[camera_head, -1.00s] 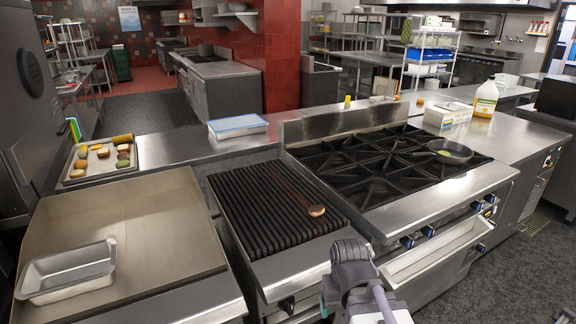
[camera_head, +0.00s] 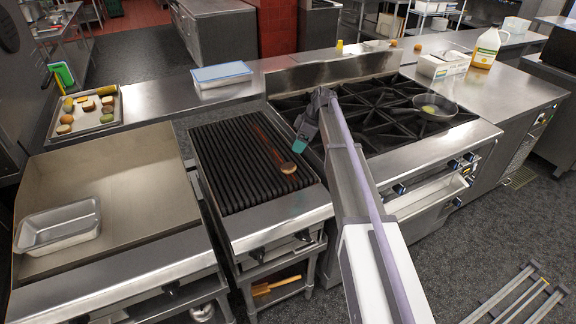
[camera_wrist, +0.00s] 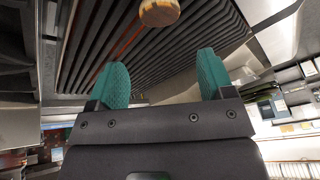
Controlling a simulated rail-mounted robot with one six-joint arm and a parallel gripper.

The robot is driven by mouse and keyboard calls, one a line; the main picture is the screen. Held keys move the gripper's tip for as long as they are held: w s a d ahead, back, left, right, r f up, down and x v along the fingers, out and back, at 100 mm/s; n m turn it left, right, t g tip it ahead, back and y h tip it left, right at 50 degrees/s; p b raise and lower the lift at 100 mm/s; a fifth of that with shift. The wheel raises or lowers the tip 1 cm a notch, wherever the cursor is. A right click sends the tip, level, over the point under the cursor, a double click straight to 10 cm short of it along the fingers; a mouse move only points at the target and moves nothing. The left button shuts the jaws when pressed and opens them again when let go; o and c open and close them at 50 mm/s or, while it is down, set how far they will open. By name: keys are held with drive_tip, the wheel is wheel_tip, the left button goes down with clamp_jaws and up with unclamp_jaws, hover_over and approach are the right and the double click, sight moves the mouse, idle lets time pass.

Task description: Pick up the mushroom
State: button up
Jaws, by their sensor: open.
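A small round item with a tan top and brown side, which looks like the mushroom (camera_head: 288,167), lies on the black ribbed grill (camera_head: 225,175), near its right edge. It also shows at the top edge of the wrist view (camera_wrist: 160,12), partly cut off. My gripper (camera_head: 299,146) is above the right side of the grill, just behind and right of the item in the head view. In the wrist view its two teal fingers (camera_wrist: 163,75) are apart with nothing between them. The item lies beyond the fingertips, roughly centred between them, and is not touched.
The stove (camera_head: 375,115) with black grates and a pan (camera_head: 436,107) stands to the right. A flat griddle (camera_head: 130,180) with an empty metal pan (camera_head: 58,228) is to the left. A tray of food pieces (camera_head: 88,122) sits at the back left.

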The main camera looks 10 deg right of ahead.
sight(289, 165)
drive_tip(key=b+x, duration=0.1)
drive_tip(key=x, duration=0.1)
drive_tip(key=b+x, duration=0.3)
drive_tip(key=b, duration=0.1)
drive_tip(key=shift+d+f, duration=0.1)
drive_tip(key=shift+f, duration=0.4)
drive_tip(key=b+x, duration=0.4)
drive_tip(key=shift+s+d+f+b, duration=0.1)
drive_tip(key=shift+s+f+b, duration=0.05)
drive_tip(key=shift+f+b, duration=0.25)
drive_tip(key=shift+a+f+b, duration=0.2)
drive_tip(key=shift+f+b, duration=0.1)
drive_tip(key=shift+f, duration=0.05)
drive_tip(key=shift+r, duration=0.3)
drive_tip(key=c, duration=0.8)
drive_tip(key=shift+o, duration=0.2)
drive_tip(key=shift+r+p, duration=0.1)
drive_tip(key=shift+p, duration=0.25)
wheel_tip(289, 165, up, 10)
drive_tip(key=p, duration=0.9)
drive_tip(key=shift+p, duration=0.4)
